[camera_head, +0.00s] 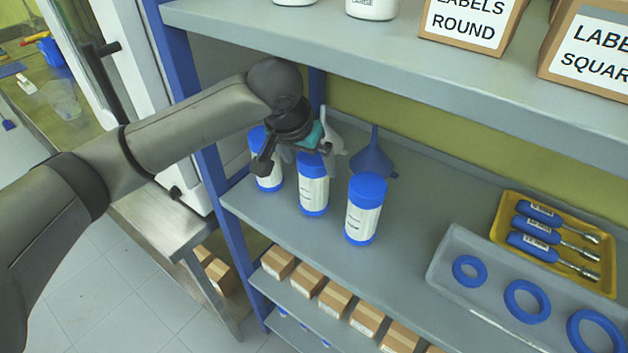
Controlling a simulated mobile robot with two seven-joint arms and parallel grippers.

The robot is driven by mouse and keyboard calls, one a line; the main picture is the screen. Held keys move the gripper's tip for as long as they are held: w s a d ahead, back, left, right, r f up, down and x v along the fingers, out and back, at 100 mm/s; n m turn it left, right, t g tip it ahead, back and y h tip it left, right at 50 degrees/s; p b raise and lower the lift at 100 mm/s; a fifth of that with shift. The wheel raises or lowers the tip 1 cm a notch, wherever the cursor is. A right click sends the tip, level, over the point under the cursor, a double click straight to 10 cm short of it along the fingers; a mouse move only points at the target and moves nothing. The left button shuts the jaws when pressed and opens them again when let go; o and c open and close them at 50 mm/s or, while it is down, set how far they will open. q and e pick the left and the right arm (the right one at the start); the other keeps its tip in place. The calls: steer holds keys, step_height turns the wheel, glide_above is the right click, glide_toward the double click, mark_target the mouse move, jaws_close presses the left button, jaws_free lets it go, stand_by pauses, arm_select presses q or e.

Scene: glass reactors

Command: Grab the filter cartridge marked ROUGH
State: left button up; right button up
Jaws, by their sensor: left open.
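Three white filter cartridges with blue caps and blue bases stand upright in a row on the middle grey shelf (418,218): a left one (270,181), a middle one (313,190) and a right one (361,217). Their label print is too small to read, so I cannot tell which is marked ROUGH. My left gripper (291,156) is open at the tops of the left and middle cartridges and partly hides both. I cannot tell whether it touches either. The right cartridge is unobstructed. My right gripper is not in view.
Blue (373,158) and white (332,137) funnels stand behind the cartridges. A grey tray (447,243) with blue rings and a yellow tray (507,200) with blue-handled tools lie right. The upper shelf (400,57) overhangs; a blue post (196,120) stands left. Small boxes (335,299) line the lower shelf.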

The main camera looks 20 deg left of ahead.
mark_target(312, 158)
arm_select(q)
steer(key=shift+w+d+f, duration=0.25)
steer(key=shift+w+f, duration=0.7)
steer(key=shift+w, duration=0.3)
steer(key=shift+w+f, duration=0.15)
steer(key=shift+f, duration=0.3)
steer(key=shift+c, duration=0.4)
steer(key=shift+r, duration=0.1)
jaws_close()
